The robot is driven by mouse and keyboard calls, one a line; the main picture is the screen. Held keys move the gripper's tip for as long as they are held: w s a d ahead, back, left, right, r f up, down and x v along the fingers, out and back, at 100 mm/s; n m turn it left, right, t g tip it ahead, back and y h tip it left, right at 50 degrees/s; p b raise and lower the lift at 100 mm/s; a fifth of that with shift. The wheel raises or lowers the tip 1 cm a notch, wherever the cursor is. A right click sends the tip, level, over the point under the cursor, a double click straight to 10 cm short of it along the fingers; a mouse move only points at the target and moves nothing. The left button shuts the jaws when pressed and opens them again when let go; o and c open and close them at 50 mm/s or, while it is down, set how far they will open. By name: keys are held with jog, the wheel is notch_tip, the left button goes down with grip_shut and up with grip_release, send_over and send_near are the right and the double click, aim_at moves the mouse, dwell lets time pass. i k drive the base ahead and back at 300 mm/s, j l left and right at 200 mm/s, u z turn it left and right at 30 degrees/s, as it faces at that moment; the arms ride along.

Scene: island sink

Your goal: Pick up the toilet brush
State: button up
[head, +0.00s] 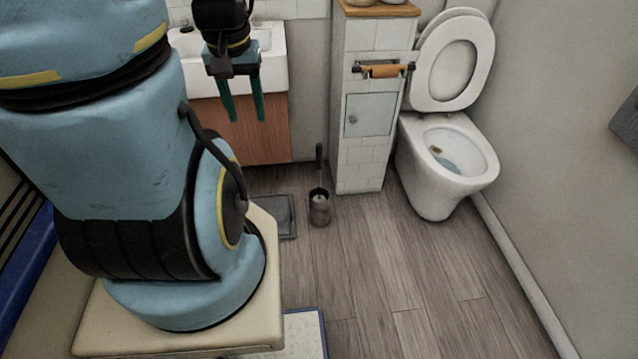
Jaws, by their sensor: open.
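The toilet brush (319,172) stands upright in its dark round holder (320,212) on the wooden floor, left of the tiled pillar. Its dark handle sticks up out of the holder, and the brush head is mostly hidden inside. My gripper (244,116) is open and empty. Its two green fingers point down in front of the sink cabinet. In the picture it is up and to the left of the brush, clearly apart from it.
A tiled pillar (362,165) with a paper holder (384,70) stands right of the brush. The toilet (420,178) has its lid up. The sink cabinet (262,143) is behind. A flat grey scale-like object (285,216) lies left of the holder.

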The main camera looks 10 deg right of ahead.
aim_at(319, 146)
jog(key=z, duration=0.95)
jog(key=i+l+u, duration=0.2)
jog(key=i+u, duration=0.2)
jog(key=u, duration=1.4)
